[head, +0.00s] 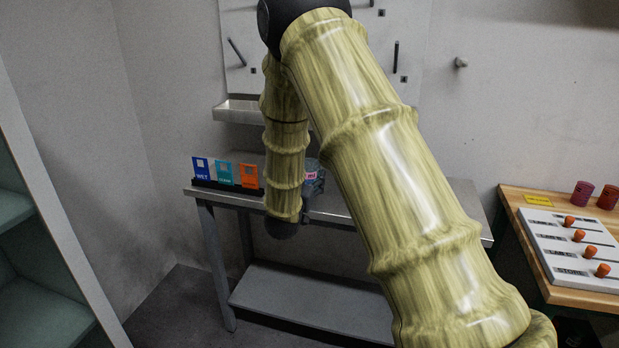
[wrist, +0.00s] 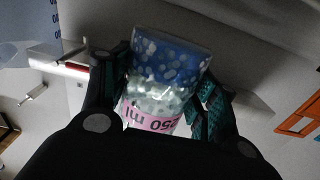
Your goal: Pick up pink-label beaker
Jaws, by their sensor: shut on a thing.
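The pink-label beaker (wrist: 165,75) is clear, with a pink band marked 250 ml and blue and white speckled contents. In the wrist view it sits between the two fingers of my gripper (wrist: 165,88), which is shut on it. In the head view a small part of the beaker with its pink label (head: 311,176) shows just right of my arm, over the metal table (head: 345,207). My arm hides most of my gripper there. I cannot tell whether the beaker touches the table.
A rack with blue, teal and orange cards (head: 224,173) stands on the table's left end. A wooden bench (head: 513,208) at the right holds a white panel with orange knobs (head: 570,245) and two red cups (head: 583,193). A wall tray (head: 237,111) hangs behind my arm.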

